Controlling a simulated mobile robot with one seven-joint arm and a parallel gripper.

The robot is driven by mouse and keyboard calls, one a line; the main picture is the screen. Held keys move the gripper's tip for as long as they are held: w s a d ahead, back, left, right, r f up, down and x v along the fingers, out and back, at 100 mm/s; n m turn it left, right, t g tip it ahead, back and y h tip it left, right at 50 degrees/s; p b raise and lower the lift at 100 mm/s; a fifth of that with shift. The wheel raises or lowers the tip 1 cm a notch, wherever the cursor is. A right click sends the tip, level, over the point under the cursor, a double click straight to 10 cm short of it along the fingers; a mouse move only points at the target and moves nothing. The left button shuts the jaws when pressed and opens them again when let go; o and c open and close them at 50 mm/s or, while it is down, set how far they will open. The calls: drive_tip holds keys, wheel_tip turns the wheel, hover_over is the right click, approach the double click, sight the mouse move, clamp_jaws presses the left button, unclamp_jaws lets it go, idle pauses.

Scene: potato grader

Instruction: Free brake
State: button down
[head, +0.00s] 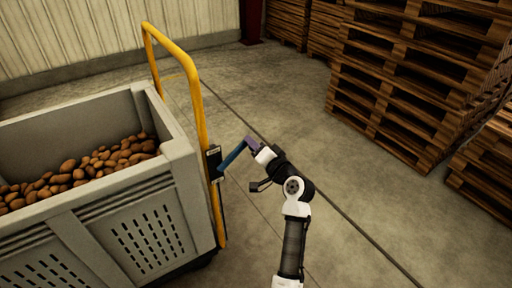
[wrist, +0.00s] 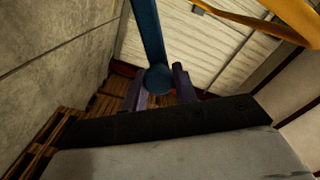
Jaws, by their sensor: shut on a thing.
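The brake lever (head: 233,156) is a blue bar mounted on a dark bracket (head: 214,163) on the yellow handle frame of the cart. It tilts up and to the right from the bracket. My gripper (head: 251,143), with purple fingers, is at the lever's free end in the head view. In the wrist view the blue lever (wrist: 148,32) comes down from the top, and its round end sits between the two fingers of my gripper (wrist: 161,88). The gripper is shut on it. The exact finger contact is partly hidden.
A grey crate (head: 188,182) of potatoes (head: 78,172) stands on the cart at left, with the yellow frame (head: 190,75) at its right end. Stacked wooden pallets (head: 390,95) stand at the right and back. The concrete floor between is clear.

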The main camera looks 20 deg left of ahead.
idle(0.3)
drive_tip(key=c, duration=1.1)
unclamp_jaws()
drive_tip(key=shift+s+r, duration=0.1)
drive_tip(key=shift+c, duration=0.2)
